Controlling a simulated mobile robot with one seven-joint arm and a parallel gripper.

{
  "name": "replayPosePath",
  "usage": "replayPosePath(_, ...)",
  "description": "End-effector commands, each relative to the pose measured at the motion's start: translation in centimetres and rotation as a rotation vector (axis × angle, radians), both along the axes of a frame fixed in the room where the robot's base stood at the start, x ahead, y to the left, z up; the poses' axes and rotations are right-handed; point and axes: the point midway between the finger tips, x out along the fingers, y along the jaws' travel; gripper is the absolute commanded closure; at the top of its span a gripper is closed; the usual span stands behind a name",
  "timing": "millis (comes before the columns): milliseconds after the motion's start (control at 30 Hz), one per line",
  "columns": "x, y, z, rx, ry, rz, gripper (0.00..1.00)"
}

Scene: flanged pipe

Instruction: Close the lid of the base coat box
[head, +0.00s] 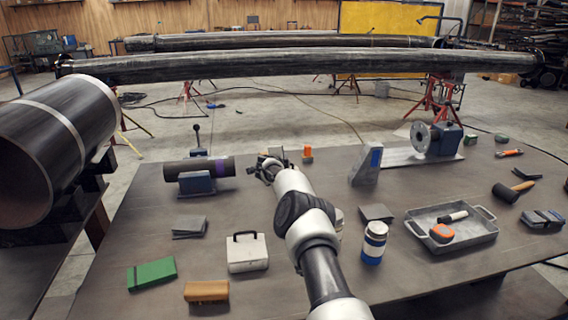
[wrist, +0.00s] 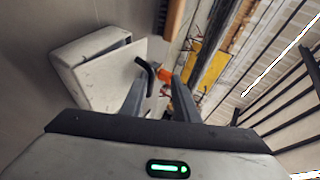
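A white box (wrist: 108,72) lies close ahead and left in the wrist view. A pale panel stands at an angle to its grey body, so its lid looks open. A bent black handle (wrist: 148,70) shows by my left fingertip; contact cannot be told. My gripper (wrist: 158,88) has its fingers apart, with nothing clearly between them. In the head view my gripper (head: 264,170) is at the table's far middle, and my arm hides much around it. A white box with a black handle (head: 247,254) stands nearer, left of my arm; I cannot tell if it is the same box.
An orange object (head: 307,153) stands right of my gripper. A dark pipe piece (head: 190,168) rests on a blue support at left. A grey angled block (head: 367,164), a blue-and-white can (head: 374,243) and a metal tray (head: 485,232) are at right. Clear table lies at far left.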

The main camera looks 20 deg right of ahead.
Motion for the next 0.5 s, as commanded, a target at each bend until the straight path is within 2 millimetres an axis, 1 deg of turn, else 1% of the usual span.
replayPosePath(333,-0.1,-0.21,-0.06,-0.001,0.001,-0.004,0.74)
replayPosePath(500,-0.26,0.21,0.28,-0.004,0.003,-0.001,0.74)
